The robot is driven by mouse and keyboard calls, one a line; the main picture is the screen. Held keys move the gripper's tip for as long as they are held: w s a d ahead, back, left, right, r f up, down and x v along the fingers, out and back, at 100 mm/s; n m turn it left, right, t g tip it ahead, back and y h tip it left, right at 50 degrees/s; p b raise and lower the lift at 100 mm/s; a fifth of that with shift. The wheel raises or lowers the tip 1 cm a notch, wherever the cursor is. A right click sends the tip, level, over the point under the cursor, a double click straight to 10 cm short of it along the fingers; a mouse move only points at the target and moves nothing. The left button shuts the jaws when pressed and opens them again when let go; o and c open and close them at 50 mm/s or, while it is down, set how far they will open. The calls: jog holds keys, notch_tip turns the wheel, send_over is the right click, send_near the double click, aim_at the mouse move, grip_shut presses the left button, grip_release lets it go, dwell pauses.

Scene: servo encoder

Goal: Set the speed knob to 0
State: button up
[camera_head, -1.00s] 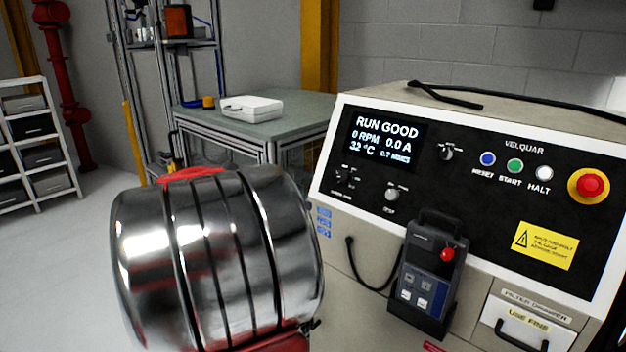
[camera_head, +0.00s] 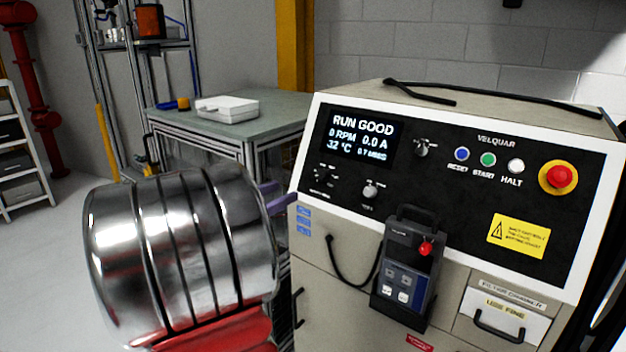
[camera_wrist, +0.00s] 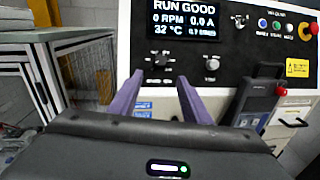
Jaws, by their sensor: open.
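The control panel (camera_head: 450,215) has several knobs with labels too small to read, so I cannot tell which one is the speed knob. A black knob (camera_head: 326,174) sits below the display, a silver-capped knob (camera_head: 370,190) to its right, and another knob (camera_head: 422,149) right of the display. The display (camera_head: 362,137) reads RUN GOOD, 0 RPM, 0.0 A, 32 °C. My gripper (camera_wrist: 158,82) is open and empty, its two purple fingers pointing at the panel. In the wrist view the black knob (camera_wrist: 159,60) shows just above and between the fingertips, with no visible contact.
Blue, green and white buttons and a red emergency stop (camera_head: 558,178) are at the panel's right. A handheld pendant (camera_head: 408,265) hangs on the front with a looping cable. A table (camera_head: 225,130) with a white case stands behind at left.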

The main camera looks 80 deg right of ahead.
aim_at(319, 175)
jog(key=x, duration=1.2)
jog(key=shift+s+d, duration=0.2)
jog(key=c, duration=1)
